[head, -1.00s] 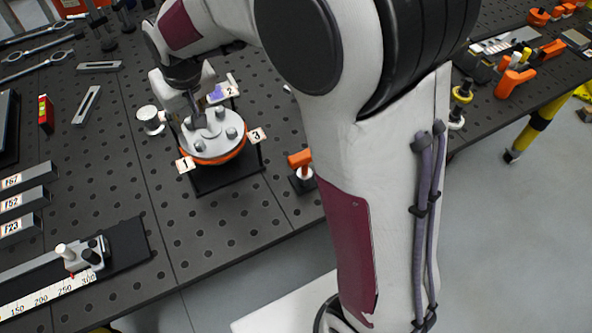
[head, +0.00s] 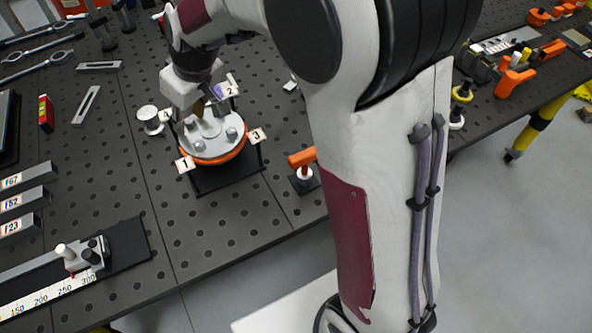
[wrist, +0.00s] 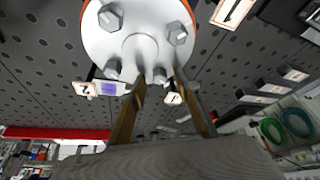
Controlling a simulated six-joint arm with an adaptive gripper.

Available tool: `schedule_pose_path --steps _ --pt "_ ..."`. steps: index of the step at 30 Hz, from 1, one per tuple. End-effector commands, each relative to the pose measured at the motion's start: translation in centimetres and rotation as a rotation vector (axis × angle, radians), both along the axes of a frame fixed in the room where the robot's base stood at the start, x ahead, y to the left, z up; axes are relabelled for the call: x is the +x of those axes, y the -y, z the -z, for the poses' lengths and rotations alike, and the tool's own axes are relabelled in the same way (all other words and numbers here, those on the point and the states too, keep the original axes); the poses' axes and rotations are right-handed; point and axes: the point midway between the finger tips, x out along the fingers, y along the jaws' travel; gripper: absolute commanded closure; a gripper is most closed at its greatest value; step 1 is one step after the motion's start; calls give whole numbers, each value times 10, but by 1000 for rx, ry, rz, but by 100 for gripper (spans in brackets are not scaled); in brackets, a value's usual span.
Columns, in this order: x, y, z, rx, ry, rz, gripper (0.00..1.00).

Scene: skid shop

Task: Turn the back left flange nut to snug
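The round flange (head: 212,140) is light grey with an orange rim, on a black stand with numbered tags. Several hex nuts stand on it around a central hub. My gripper (head: 212,110) is over the back part of the flange, tilted.
A white spool-like part (head: 150,119) stands close left of the flange. An orange-handled part (head: 302,160) stands to its right. A slide with a ruler (head: 62,285) lies at the front left. The perforated bench (head: 215,225) is clear in front of the stand.

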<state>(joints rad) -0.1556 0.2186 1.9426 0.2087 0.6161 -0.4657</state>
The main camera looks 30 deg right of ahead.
Motion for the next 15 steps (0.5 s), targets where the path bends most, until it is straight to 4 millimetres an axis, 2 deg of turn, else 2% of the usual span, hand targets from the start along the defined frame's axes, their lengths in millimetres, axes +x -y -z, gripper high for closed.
schedule_pose_path --steps 5,15 --pt "0 1 0 0 0 -54 68" --pt "-14 9 -42 0 3 -51 68"
